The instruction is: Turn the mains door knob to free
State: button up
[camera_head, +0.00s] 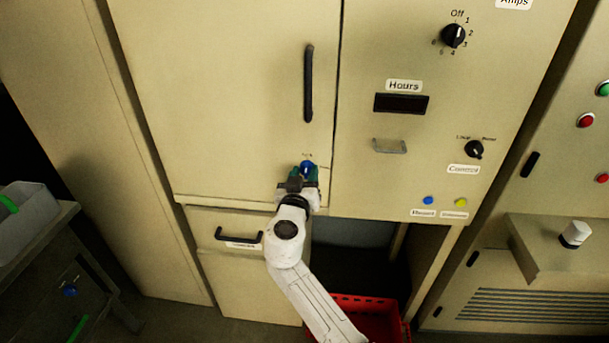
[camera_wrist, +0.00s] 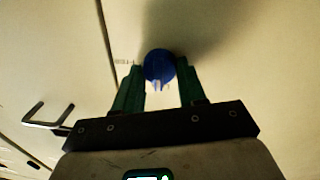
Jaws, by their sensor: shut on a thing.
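The blue mains door knob (camera_head: 307,167) is on the lower right part of the tall cabinet door (camera_head: 230,90). It also shows in the wrist view (camera_wrist: 159,65), round and blue, with a small pale mark at its lower edge. My gripper (camera_head: 304,174) is at the knob, with its green fingers on either side of it. In the wrist view my gripper (camera_wrist: 160,74) is shut on the knob. The small labels beside the knob are too blurred to read, and its lower part is partly hidden by the fingers in the head view.
A black vertical handle (camera_head: 308,83) is above the knob. A drawer with a black handle (camera_head: 239,236) is below left. The panel on the right has a rotary switch (camera_head: 453,36) and a Control knob (camera_head: 474,150). A red crate (camera_head: 372,302) is on the floor below.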

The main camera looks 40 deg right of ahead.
grip_shut()
jog(key=shift+f+b, duration=0.15)
jog(key=shift+b, duration=0.3)
jog(key=shift+f+m+b, duration=0.15)
jog(key=shift+m+b, duration=0.35)
jog(key=shift+b, duration=0.5)
jog(key=m+b, duration=0.1)
jog(key=b, duration=0.3)
jog(key=shift+f+m+b, duration=0.15)
jog(key=shift+m+b, duration=0.25)
jog(key=m+b, duration=0.5)
jog(key=b, duration=0.6)
jog(key=shift+y, duration=0.4)
jog(key=m+b, duration=0.4)
jog(key=b, duration=0.3)
jog(key=shift+m, duration=0.3)
jog(key=m+b, duration=0.4)
jog(key=b, duration=0.1)
jog(key=shift+s+d+r+m+t+y, duration=0.1)
jog(key=shift+s+r+m+t+y, duration=0.05)
jog(key=shift+r+m+t+y, duration=0.2)
jog(key=shift+r+b, duration=0.1)
jog(key=shift+b, duration=0.2)
